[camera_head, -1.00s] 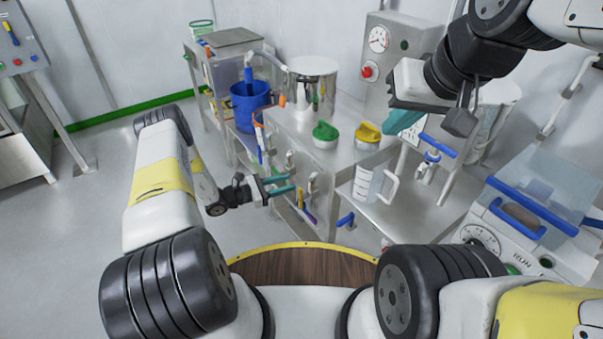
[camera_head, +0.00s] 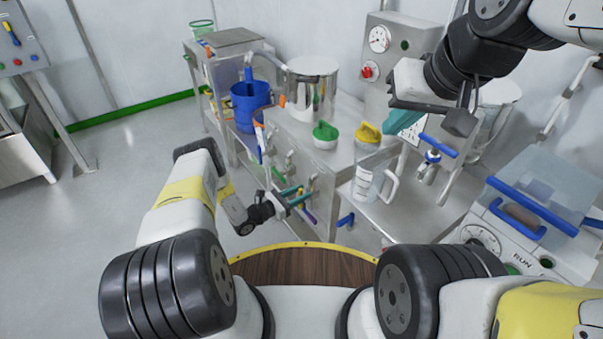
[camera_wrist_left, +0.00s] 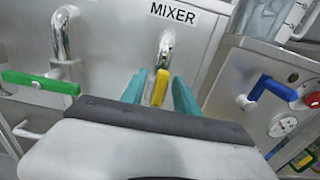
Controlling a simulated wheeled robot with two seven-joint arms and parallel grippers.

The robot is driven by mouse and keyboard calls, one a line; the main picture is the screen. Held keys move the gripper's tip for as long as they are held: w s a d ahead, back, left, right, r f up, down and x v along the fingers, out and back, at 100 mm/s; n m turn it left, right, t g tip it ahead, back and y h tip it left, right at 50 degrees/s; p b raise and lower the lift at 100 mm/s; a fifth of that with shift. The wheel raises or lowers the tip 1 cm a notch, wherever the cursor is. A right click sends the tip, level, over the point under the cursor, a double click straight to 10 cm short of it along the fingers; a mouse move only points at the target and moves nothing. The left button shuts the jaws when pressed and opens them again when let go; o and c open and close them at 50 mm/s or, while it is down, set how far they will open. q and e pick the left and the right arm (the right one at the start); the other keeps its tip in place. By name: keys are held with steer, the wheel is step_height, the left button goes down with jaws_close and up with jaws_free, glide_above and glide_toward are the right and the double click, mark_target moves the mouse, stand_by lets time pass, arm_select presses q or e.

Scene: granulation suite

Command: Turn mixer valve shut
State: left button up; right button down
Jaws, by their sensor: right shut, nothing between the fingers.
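The mixer valve shows in the left wrist view as a yellow handle (camera_wrist_left: 160,87) under a bent steel pipe (camera_wrist_left: 166,45), below the MIXER label (camera_wrist_left: 175,14). My left gripper (camera_wrist_left: 160,93) is open, with one teal finger on each side of the yellow handle; gaps show on both sides, and I cannot tell how deep the handle sits between them. In the head view my left gripper (camera_head: 298,197) is at the front panel of the steel bench, where it partly hides the valve. My right gripper (camera_head: 405,122) is shut and empty, raised above the bench at the right.
A green valve handle (camera_wrist_left: 40,82) is left of the mixer valve and a blue handle (camera_wrist_left: 272,87) is on the right. On the bench are a steel pot (camera_head: 312,85), a green scoop (camera_head: 326,135) and a yellow scoop (camera_head: 367,136). A clear jug (camera_head: 368,183) stands nearby.

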arm_select(q)
jaws_close()
stand_by(0.4)
steer(key=m, duration=0.2)
steer(key=shift+s+d+m, duration=0.25)
steer(key=shift+m, duration=0.15)
steer(key=f+m, duration=0.1)
steer(key=m, duration=0.4)
steer(key=s+d+f+m, duration=0.1)
steer(key=m, duration=0.4)
steer(key=s+f+m, duration=0.1)
steer(key=m, duration=0.4)
steer(key=shift+d+f, duration=0.15)
steer(key=shift+d, duration=0.1)
